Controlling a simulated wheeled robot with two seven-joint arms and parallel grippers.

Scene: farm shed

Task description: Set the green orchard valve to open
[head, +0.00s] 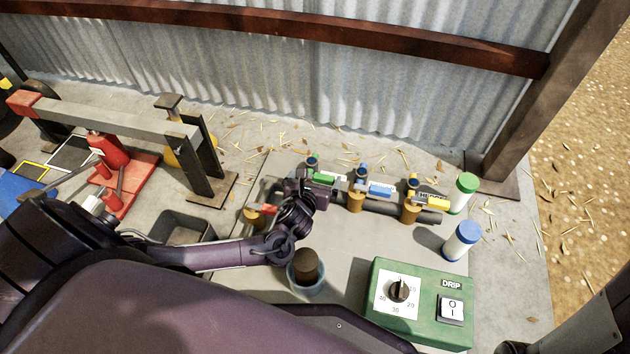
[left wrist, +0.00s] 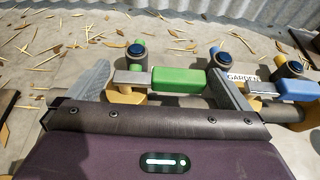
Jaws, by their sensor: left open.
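The green valve handle (head: 321,178) sits on the left valve of the pipe row. In the left wrist view the green handle (left wrist: 178,80) lies crosswise between my two fingers, with its bare metal lever to the left. My left gripper (head: 307,185) is open, one finger at each end of the handle. It also shows in the left wrist view (left wrist: 162,86); whether a finger touches the handle I cannot tell. The blue valve handle (head: 380,188) and the yellow valve handle (head: 437,201) stand to the right. My right gripper does not show.
A green DRIP box (head: 418,310) with dial and switch stands in front right. A green-capped bottle (head: 463,193) and a blue-capped bottle (head: 461,241) stand at the right. A pot (head: 306,268) is beside my left arm. A red jack (head: 112,165) is far left.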

